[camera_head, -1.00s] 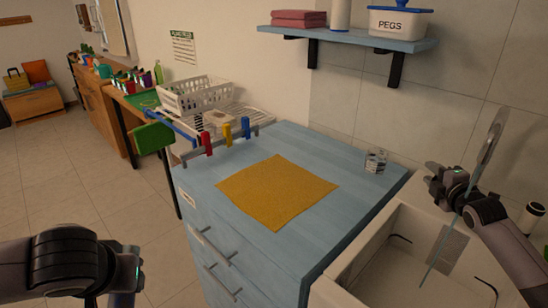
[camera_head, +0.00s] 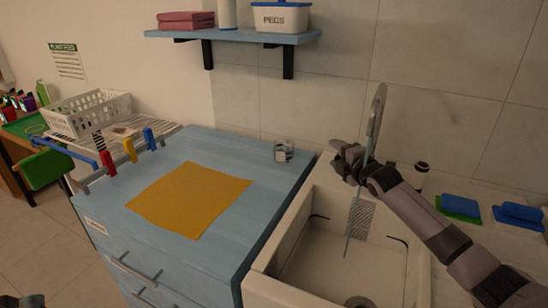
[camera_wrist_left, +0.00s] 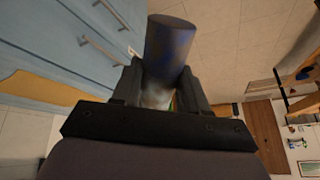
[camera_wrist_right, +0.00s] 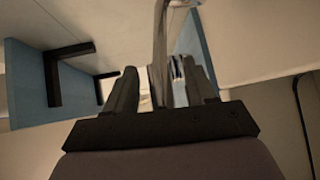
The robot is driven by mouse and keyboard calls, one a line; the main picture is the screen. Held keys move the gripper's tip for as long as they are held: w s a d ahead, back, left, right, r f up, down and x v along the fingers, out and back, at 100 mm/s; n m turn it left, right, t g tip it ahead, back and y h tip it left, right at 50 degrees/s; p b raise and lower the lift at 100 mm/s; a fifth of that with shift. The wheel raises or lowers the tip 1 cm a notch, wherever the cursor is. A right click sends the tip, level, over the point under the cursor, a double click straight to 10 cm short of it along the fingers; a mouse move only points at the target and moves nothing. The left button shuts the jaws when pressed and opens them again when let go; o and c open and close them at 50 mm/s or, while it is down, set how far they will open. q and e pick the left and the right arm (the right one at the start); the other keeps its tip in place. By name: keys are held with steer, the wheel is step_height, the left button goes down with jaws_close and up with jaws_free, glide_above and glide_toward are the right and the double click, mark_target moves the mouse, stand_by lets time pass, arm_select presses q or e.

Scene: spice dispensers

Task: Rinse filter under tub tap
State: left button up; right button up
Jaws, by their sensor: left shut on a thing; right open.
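The tub (camera_head: 262,285) is a white basin at the lower right of the head view. Its curved metal tap (camera_head: 377,108) rises at the back. A thin bluish line, like a water stream (camera_head: 352,225), runs from the tap area down into the tub. My right gripper (camera_head: 349,158) is open beside the tap; the right wrist view shows the tap (camera_wrist_right: 161,45) close by its fingers. My left gripper (camera_wrist_left: 160,92) is shut on a dark blue cylinder, seemingly the filter (camera_wrist_left: 170,45), shown in the left wrist view. The head view barely catches my left arm at the bottom edge.
A blue drawer cabinet (camera_head: 215,150) stands left of the tub, with a yellow cloth (camera_head: 190,198) and a small glass jar (camera_head: 284,151) on top. A wall shelf (camera_head: 225,36) hangs above. Blue and green sponges (camera_head: 460,207) lie right of the tub. The tub's inside looks empty.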

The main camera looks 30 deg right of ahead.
steer(key=v, duration=1.1)
steer(key=shift+w+a+r, duration=0.1)
steer(key=shift+a, duration=0.1)
stand_by(0.4)
